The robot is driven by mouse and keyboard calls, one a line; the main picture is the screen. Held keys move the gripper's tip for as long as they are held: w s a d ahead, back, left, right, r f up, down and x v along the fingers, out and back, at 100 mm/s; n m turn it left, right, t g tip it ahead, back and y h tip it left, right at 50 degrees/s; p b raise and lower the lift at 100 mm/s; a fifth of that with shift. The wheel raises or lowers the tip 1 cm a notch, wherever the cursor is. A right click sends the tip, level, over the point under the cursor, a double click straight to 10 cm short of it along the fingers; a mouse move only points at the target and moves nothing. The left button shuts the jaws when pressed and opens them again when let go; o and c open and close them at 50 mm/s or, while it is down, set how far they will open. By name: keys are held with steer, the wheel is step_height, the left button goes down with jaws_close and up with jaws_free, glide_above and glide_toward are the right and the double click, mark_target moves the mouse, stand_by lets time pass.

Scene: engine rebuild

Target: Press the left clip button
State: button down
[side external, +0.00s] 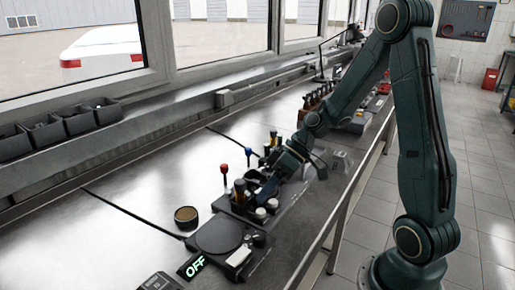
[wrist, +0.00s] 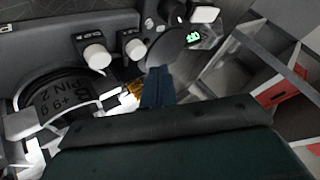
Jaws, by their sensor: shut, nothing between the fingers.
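Two white-capped buttons, each with a dark label at its base, stand on the dark fixture. In the wrist view one button (wrist: 97,57) is left of centre and the other (wrist: 135,48) is nearer the middle. I cannot tell which is the left clip button. In the side view two pale caps, one nearer (side external: 260,213) and one farther (side external: 272,204), show at the fixture's front edge. My gripper (wrist: 157,76) is shut and empty, pointing at the fixture beside the middle button and apart from both caps. In the side view my gripper (side external: 265,188) is dark and partly hard to make out.
A round dark part (wrist: 58,98) with lettering sits left of the gripper. An amber piece (wrist: 134,88) is close beside the fingers. A scale (side external: 218,235) reading OFF and a round cup (side external: 186,217) are nearer the camera.

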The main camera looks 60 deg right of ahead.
steer(key=shift+f, duration=0.65)
steer(key=shift+f, duration=0.85)
stand_by(2.8)
steer(key=shift+r, duration=0.85)
steer(key=shift+r, duration=0.1)
steer(key=shift+r, duration=2.45)
steer(key=shift+a, duration=0.1)
